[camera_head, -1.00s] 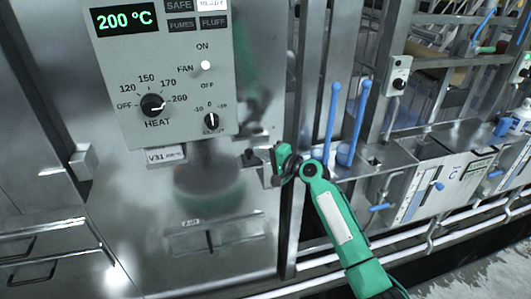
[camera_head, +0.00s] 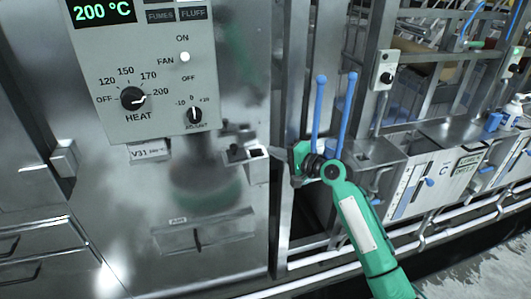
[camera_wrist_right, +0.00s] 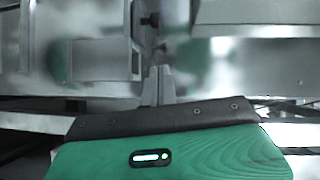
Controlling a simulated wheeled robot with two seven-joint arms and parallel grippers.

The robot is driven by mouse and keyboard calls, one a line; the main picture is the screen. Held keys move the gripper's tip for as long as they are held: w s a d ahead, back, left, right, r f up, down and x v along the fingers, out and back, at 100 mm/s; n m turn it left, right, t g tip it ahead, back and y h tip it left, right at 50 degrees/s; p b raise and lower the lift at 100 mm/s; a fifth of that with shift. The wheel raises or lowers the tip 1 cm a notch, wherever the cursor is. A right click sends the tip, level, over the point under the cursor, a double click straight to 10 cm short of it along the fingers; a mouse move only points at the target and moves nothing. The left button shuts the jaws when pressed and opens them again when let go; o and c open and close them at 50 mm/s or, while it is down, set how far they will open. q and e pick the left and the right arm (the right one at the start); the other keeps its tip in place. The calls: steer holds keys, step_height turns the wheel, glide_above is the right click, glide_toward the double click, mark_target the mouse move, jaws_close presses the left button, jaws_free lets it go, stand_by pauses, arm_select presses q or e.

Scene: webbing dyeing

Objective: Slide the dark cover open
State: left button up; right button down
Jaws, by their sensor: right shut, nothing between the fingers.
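A small metal bracket sticks out from the steel cabinet beside the V31 label. It carries a dark knob-like piece (camera_head: 235,152) and a pale square frame (camera_head: 256,152) with a dark inside. The dark knob also shows in the wrist view (camera_wrist_right: 150,20). I cannot tell for sure which part is the cover, or how far it stands open. My right gripper (camera_head: 277,152) is just right of the frame, pointing left, shut and empty. In the wrist view its fingers (camera_wrist_right: 158,80) are together, apart from the knob. My left gripper is not in view.
The control box (camera_head: 150,70) reads 200 °C and hangs above the bracket. A slotted panel (camera_head: 204,232) is below. Two blue levers (camera_head: 318,110) stand close behind my right gripper. A steel post and white pipes are near my forearm.

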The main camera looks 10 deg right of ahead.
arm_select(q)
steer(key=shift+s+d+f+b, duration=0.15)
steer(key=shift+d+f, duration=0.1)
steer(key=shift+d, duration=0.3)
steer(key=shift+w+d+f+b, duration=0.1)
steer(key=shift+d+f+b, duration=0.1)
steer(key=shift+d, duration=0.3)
arm_select(e)
steer(key=v, duration=0.3)
steer(key=shift+d, duration=0.2)
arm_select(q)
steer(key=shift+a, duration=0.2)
